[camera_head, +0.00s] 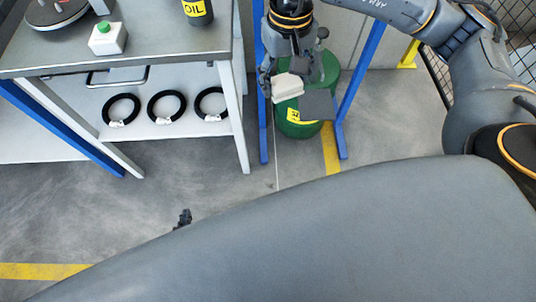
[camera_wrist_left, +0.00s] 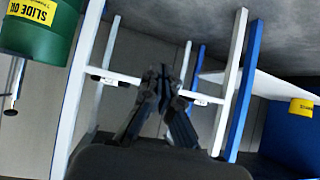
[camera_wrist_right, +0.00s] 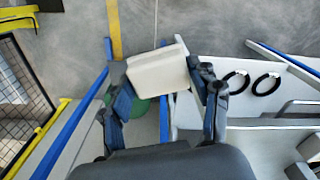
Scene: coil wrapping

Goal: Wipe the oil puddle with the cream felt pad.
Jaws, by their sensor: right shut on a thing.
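The cream felt pad (camera_head: 288,87) is a pale thick block held between the fingers of my right gripper (camera_head: 291,78), in front of the green drum. In the right wrist view the pad (camera_wrist_right: 158,72) spans the gap between the two fingers, with one finger at each side. My left gripper (camera_head: 183,217) shows only as a small dark tip past my large grey arm link in the head view. In the left wrist view its fingertips (camera_wrist_left: 161,80) meet with nothing visible between them. I cannot make out the oil puddle in any view.
A green drum (camera_head: 327,68) stands among blue posts. My arm link covers much floor.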

